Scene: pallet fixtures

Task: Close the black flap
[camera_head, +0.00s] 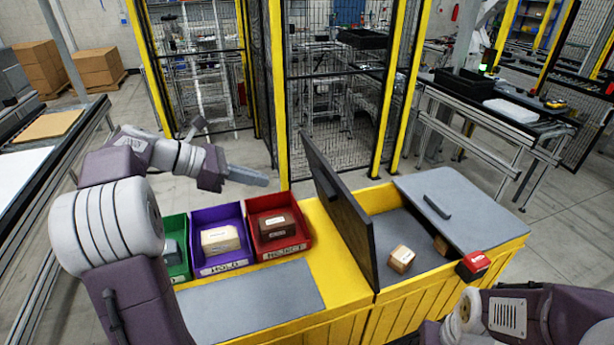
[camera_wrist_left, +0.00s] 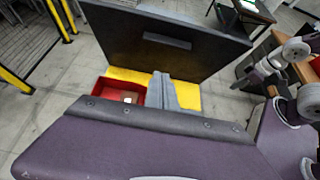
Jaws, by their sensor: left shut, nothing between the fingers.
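The black flap (camera_head: 340,220) stands raised on the yellow pallet box (camera_head: 400,295), tilted up and leaning left over the open compartment's left edge. In the left wrist view the flap (camera_wrist_left: 165,40) fills the upper middle, with a handle bar on its face. My left gripper (camera_head: 262,182) is shut and empty, in the air left of the flap and apart from it. Its fingers (camera_wrist_left: 163,92) also show in the left wrist view. My right arm shows at the lower right of the head view, but its gripper does not show.
A red-topped box (camera_head: 473,265) is at the front rim. Green (camera_head: 177,268), purple (camera_head: 237,255) and red (camera_head: 297,243) bins stand left.

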